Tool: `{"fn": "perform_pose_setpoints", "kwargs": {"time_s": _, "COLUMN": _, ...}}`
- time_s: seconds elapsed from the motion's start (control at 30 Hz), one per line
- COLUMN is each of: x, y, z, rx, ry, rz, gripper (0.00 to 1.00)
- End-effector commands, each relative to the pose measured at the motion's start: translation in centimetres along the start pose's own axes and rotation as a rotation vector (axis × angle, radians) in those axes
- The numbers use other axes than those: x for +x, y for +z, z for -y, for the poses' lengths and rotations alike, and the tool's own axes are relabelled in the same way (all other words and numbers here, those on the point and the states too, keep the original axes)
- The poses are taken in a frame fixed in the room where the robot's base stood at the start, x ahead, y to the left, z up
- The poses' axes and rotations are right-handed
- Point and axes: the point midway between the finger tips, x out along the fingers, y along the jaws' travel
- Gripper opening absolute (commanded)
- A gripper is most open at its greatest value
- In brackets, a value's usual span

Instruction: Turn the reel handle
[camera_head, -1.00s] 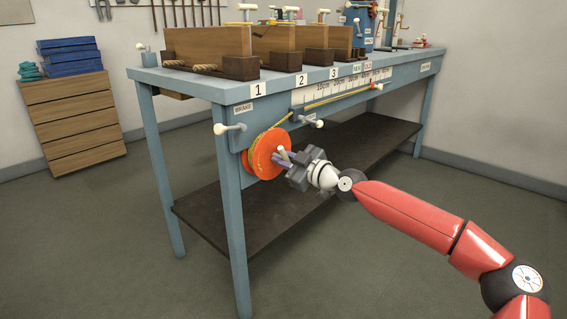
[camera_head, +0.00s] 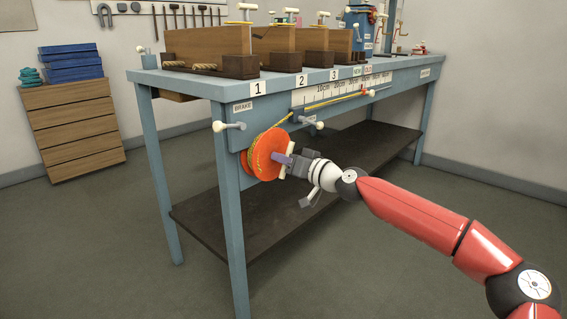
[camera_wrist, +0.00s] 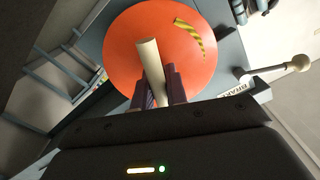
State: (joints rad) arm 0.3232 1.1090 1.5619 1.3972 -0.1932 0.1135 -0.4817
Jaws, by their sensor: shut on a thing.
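The orange reel (camera_head: 257,165), wound with yellow rope, is mounted on the front of the blue bench near its left end. In the wrist view its orange disc (camera_wrist: 195,70) fills the upper middle. The cream reel handle (camera_wrist: 149,58) sticks out from the disc toward the wrist camera. My gripper (camera_wrist: 158,88) has its purple fingers on both sides of the handle, shut on it. In the head view my gripper (camera_head: 281,161) is against the reel's face and hides most of the handle.
The brake lever (camera_head: 231,126) projects just above left of the reel. Another cream-knobbed lever (camera_head: 311,121) is to the right. A yellow rope runs along the centimetre scale (camera_head: 335,90) to a red marker (camera_head: 363,92). The floor in front is clear.

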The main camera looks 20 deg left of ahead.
Motion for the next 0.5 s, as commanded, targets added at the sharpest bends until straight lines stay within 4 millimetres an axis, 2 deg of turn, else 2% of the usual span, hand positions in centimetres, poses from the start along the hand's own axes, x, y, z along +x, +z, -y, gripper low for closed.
{"fn": "perform_pose_setpoints", "kwargs": {"time_s": 0.5, "x": 0.01, "y": 0.2, "z": -0.07, "rx": 0.489, "ry": 0.0, "rz": 0.003, "gripper": 0.0}}
